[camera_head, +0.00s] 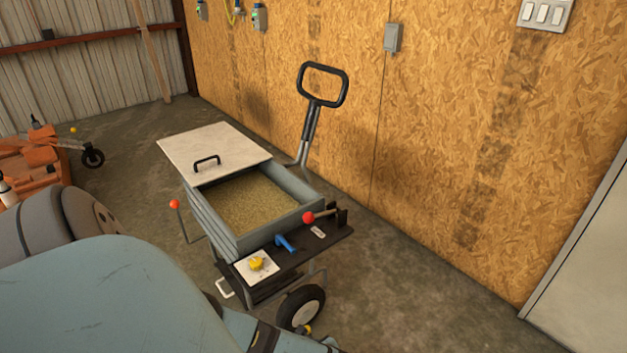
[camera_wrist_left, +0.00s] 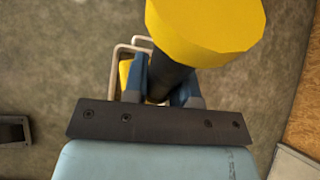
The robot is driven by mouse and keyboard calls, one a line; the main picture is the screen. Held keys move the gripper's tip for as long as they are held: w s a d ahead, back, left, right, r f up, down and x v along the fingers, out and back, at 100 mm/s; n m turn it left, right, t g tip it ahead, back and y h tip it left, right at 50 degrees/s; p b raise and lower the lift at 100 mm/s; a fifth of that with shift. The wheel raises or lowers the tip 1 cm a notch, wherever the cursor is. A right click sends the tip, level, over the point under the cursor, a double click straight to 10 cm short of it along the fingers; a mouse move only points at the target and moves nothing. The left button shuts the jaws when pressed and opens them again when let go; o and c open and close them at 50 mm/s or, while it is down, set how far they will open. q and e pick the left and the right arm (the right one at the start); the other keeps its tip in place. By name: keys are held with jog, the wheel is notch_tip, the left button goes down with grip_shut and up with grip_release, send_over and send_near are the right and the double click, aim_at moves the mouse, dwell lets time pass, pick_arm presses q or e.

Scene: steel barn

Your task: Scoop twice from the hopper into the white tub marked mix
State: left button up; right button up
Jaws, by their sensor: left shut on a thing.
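The hopper (camera_head: 222,240) is a grey box on a wheeled cart, filled with tan grain (camera_head: 255,203). A pale lid (camera_head: 205,142) with a black handle covers its back part. My left arm comes in at the lower left of the head view, in front of the cart. In the left wrist view my left gripper (camera_wrist_left: 166,88) is shut on the black shaft of a yellow-ended tool (camera_wrist_left: 205,25); I cannot tell if it is a scoop. The white tub marked mix is in neither view. My right gripper is not in view.
The cart's dark front shelf (camera_head: 290,258) holds a white plate with a yellow piece (camera_head: 257,264), a blue item (camera_head: 285,243) and a red-knobbed lever (camera_head: 308,217). A tall push handle (camera_head: 310,122) rises behind. An orange machine (camera_head: 38,158) stands at left. Floor at right is clear.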

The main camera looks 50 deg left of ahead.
pick_arm(q)
jog(key=r+h+p, duration=0.1)
jog(key=h+p, duration=0.1)
jog(key=h, duration=0.1)
jog(key=shift+r+t+p, duration=0.2)
jog(key=shift+t+p, duration=0.1)
jog(key=shift+p, duration=0.05)
jog(key=shift+s+a+r+n+h+p, duration=0.1)
jog(key=shift+r+n+h+p, duration=0.1)
jog(key=shift+h+p, duration=0.25)
jog(key=shift+a+r+n+h+p, duration=0.1)
jog(key=shift+n+h+p, duration=0.1)
jog(key=shift+h, duration=0.45)
jog(key=shift+r+t+h, duration=0.1)
jog(key=shift+t+h, duration=0.3)
jog(key=shift+h, duration=0.2)
jog(key=shift+d+h+b, duration=0.1)
jog(key=shift+h+b, duration=0.2)
jog(key=shift+h, duration=0.7)
jog(key=shift+d+r+t+h, duration=0.1)
jog(key=shift+r+t+h, duration=0.2)
jog(key=shift+h, duration=0.1)
